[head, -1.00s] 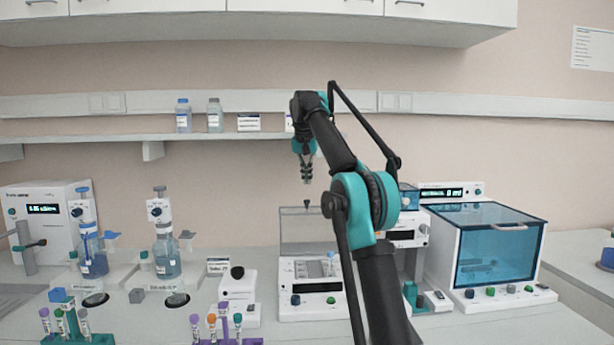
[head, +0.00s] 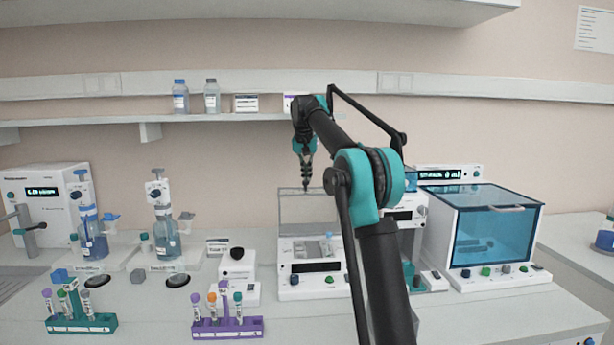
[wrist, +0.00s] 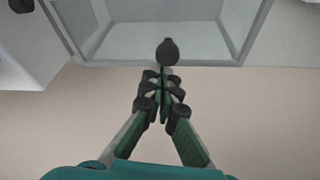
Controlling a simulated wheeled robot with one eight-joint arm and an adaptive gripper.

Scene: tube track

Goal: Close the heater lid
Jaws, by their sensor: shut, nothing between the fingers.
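The heater (head: 312,268) is a white box with knobs and a dark display, standing on the bench in the middle of the head view. Its clear lid (head: 296,210) stands open, upright at the back. My gripper (head: 306,187) is shut and empty, pointing down at the lid's top edge. In the wrist view, my gripper (wrist: 165,76) has its fingertips right by the lid's dark knob (wrist: 168,52); I cannot tell whether they touch. A tube (head: 329,246) stands upright in the heater. My arm covers the heater's right side.
A box with a blue clear cover (head: 495,232) stands to the right. A small white device with a black top (head: 237,270) is left of the heater. A purple tube rack (head: 228,328) and a green rack (head: 82,324) stand in front. A shelf (head: 215,118) runs behind.

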